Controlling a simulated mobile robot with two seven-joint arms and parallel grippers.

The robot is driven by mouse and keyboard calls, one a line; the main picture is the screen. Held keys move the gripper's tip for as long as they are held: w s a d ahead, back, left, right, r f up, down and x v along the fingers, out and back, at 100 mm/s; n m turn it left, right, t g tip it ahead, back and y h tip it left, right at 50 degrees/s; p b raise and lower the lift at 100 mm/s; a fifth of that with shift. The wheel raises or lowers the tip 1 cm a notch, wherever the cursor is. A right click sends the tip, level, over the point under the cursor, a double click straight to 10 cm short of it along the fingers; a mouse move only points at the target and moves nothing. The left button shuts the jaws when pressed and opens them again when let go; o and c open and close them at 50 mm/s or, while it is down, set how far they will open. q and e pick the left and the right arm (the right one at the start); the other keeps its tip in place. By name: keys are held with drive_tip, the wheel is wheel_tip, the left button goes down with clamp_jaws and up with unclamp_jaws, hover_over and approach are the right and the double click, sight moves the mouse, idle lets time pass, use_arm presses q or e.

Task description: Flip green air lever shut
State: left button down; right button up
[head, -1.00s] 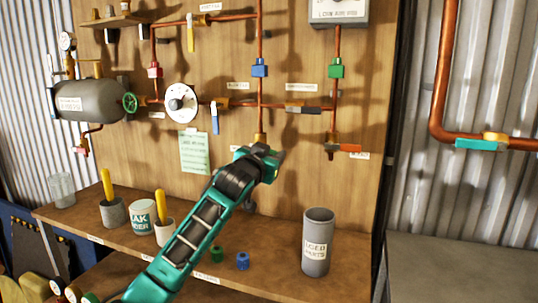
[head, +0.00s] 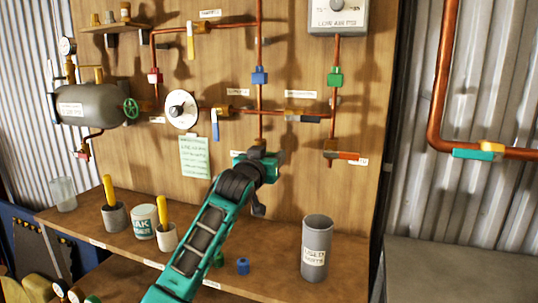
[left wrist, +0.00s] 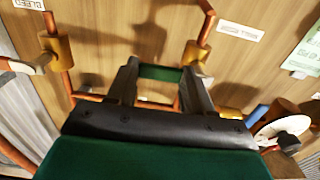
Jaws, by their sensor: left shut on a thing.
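In the left wrist view a green lever (left wrist: 160,72) lies crosswise between the two dark fingers of my left gripper (left wrist: 158,75). The gripper is shut on it. A brass valve body (left wrist: 195,52) on a copper pipe stands just to the right of the lever. In the head view my left gripper (head: 258,158) is at the lower middle of the wooden board, below a copper pipe. It hides most of the lever and valve there. My right gripper is in neither view.
The pipe board (head: 285,190) carries a blue lever (head: 215,128), a yellow lever (head: 190,42) and a red-orange lever (head: 347,156). A teal lever (head: 475,154) is on the far right pipe. A grey pot (head: 316,245) and several cups stand on the shelf below.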

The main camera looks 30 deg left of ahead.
use_arm(q)
drive_tip(key=c, duration=0.7)
unclamp_jaws()
drive_tip(key=v, duration=1.3)
